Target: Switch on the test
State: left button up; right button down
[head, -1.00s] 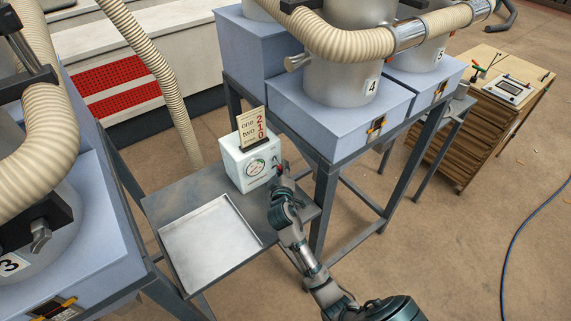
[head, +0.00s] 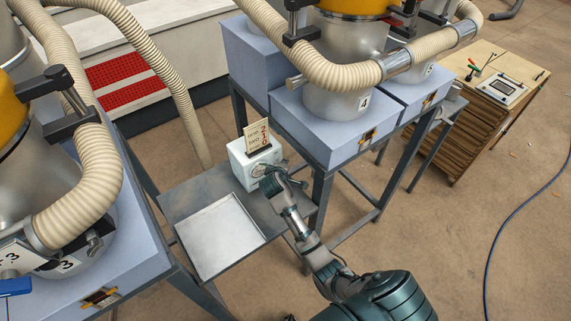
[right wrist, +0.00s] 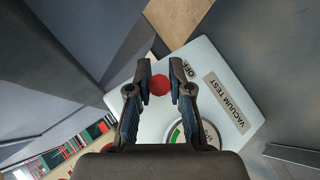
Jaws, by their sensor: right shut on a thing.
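The white vacuum test box (head: 238,163) stands on the small grey table, with a card of words and red digits (head: 257,136) on top. In the right wrist view its white face (right wrist: 222,75) carries a VACUUM TEST label, the word OFF, a round gauge (right wrist: 190,138) and a red knob (right wrist: 159,86). My right gripper (right wrist: 160,70) is shut on the red knob, a finger on each side. In the head view my right gripper (head: 268,180) is at the front of the box, covering part of the gauge and hiding the knob. My left gripper is out of view.
An empty metal tray (head: 220,238) lies on the small table in front of the box. Blue stands with steel vessels and beige hoses (head: 335,68) rise on both sides. A wooden bench (head: 500,105) is at the back right.

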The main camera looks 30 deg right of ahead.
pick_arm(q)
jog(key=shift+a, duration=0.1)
pick_arm(e)
jog(key=shift+w+a+r+n+g, duration=0.25)
jog(key=shift+r+n+g, duration=0.25)
jog(key=shift+g, duration=0.5)
jog(key=c, duration=1.1)
grip_release()
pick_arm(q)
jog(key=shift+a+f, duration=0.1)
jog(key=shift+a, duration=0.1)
pick_arm(e)
jog(key=shift+o, duration=0.2)
jog(key=shift+w+a, duration=0.1)
jog(key=shift+a, duration=0.05)
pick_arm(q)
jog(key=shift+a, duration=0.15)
